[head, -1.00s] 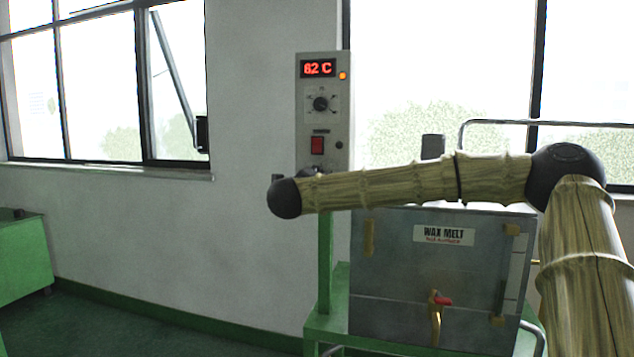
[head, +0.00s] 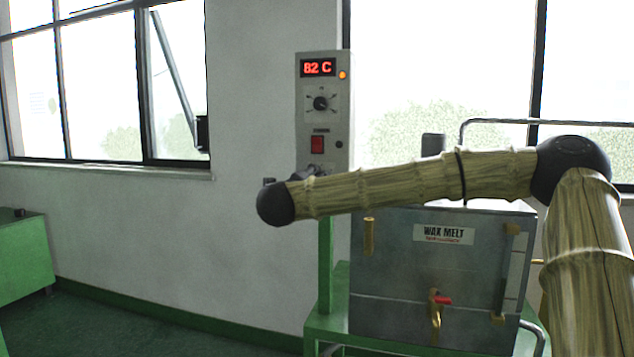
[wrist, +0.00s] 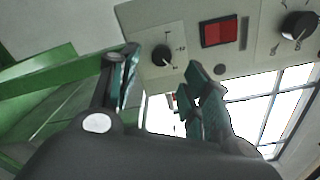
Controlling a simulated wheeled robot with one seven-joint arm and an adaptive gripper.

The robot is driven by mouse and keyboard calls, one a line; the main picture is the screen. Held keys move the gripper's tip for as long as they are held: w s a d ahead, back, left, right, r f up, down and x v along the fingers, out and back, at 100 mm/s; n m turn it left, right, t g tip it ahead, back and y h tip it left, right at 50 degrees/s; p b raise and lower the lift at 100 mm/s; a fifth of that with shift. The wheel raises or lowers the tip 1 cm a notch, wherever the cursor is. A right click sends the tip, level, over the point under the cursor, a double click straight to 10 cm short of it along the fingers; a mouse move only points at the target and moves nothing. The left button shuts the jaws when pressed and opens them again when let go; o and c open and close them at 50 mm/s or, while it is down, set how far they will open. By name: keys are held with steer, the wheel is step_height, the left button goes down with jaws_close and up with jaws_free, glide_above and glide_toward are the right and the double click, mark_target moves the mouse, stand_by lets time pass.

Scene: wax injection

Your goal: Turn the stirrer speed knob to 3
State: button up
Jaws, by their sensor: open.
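The grey control box (head: 323,75) stands upright beside the window. A black dial knob (head: 320,103) with a scale is on its upper part; it also shows at the right edge of the wrist view (wrist: 300,25). A second, smaller black knob (wrist: 163,54), with printed marks around it, shows in the wrist view; my arm hides it in the head view. I cannot read which knob is labelled for the stirrer. My gripper (wrist: 163,62) is open, its two fingers on either side of the smaller knob in the picture. I cannot tell whether they touch it.
Between the knobs is a red switch (head: 317,145), also in the wrist view (wrist: 219,31). A red display (head: 318,68) and amber lamp (head: 342,75) are above. The wax melt tank (head: 390,275), with a red-handled tap (head: 437,305), stands on a green stand below my arm.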

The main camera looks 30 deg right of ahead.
steer(key=v, duration=0.7)
stand_by(0.4)
